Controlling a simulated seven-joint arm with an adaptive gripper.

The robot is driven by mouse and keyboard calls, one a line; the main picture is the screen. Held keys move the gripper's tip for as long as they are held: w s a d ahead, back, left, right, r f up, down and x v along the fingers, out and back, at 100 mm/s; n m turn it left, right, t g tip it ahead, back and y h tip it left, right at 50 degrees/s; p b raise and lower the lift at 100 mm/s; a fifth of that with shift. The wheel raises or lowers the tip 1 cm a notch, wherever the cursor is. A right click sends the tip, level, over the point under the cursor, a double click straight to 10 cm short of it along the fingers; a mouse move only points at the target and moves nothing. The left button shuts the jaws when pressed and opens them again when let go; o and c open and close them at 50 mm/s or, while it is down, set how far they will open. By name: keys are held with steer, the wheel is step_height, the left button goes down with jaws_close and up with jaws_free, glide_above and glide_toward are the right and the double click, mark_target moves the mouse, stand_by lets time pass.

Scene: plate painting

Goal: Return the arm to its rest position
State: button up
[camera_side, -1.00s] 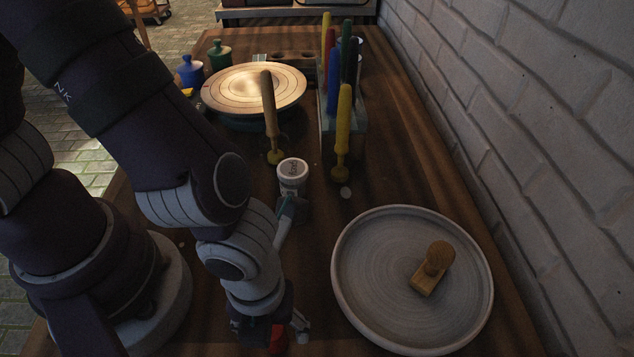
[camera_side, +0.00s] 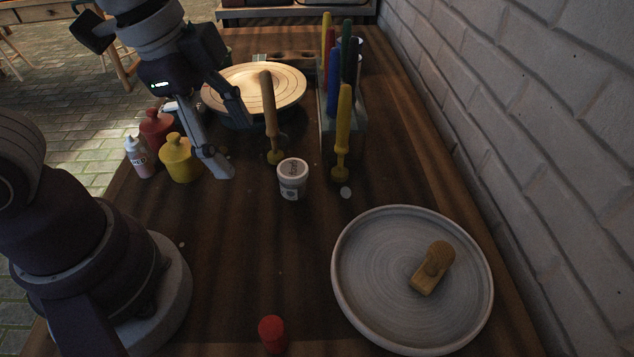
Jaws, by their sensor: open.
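My gripper (camera_side: 232,138) is raised over the left part of the table, with its fingers pointing down and spread apart. Nothing is between the fingers. One finger hangs just right of the yellow pot (camera_side: 180,158) in the picture; the other is in front of the round wheel plate (camera_side: 280,82).
A red pot (camera_side: 157,128) and a white bottle (camera_side: 139,157) stand left. A white jar (camera_side: 292,178), upright tools (camera_side: 269,115) and a rack (camera_side: 327,122) are central. A large plate (camera_side: 350,300) holds a wooden stamp (camera_side: 433,268). A red cylinder (camera_side: 272,334) stands at the front.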

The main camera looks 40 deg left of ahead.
steer(key=a+r+n+t+y, duration=0.1)
steer(key=a+n+t, duration=0.1)
steer(key=a+n, duration=0.5)
steer(key=n, duration=0.4)
steer(key=shift+s+a+r, duration=0.15)
steer(key=shift+a+r, duration=0.1)
steer(key=shift+r, duration=0.1)
